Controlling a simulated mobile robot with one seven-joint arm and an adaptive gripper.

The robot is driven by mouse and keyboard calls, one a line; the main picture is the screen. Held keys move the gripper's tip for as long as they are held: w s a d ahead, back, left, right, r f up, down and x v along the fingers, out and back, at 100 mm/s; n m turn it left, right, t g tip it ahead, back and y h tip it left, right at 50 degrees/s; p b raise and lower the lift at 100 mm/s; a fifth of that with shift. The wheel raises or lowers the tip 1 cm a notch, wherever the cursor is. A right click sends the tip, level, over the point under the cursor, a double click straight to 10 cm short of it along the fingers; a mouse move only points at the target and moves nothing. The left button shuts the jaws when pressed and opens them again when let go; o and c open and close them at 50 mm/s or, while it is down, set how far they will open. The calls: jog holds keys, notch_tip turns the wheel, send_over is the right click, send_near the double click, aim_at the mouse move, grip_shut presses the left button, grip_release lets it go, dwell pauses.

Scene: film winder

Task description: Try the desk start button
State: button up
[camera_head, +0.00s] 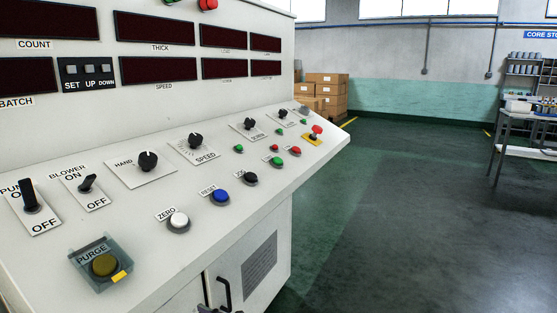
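The control desk (140,205) slopes across the left and middle of the view. On it a large green button (276,161) sits beside a red button (295,151), right of a black button (250,179). Smaller green ones show at a green button or lamp (239,148) and farther along the desk. Their labels are too small to read, so I cannot tell which one is the start button. A small dark shape at the bottom edge, by the cabinet handle, may be the tip of my gripper; its fingers do not show, and nothing is seen touching the buttons.
The desk also bears a yellow PURGE button (105,265), a white ZERO button (179,221), a blue RESET button (220,197), several black knobs and a red mushroom button (317,129). A black door handle (225,292) sticks out below. Open floor (400,220) lies to the right.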

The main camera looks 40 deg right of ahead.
grip_shut()
dwell(0.8)
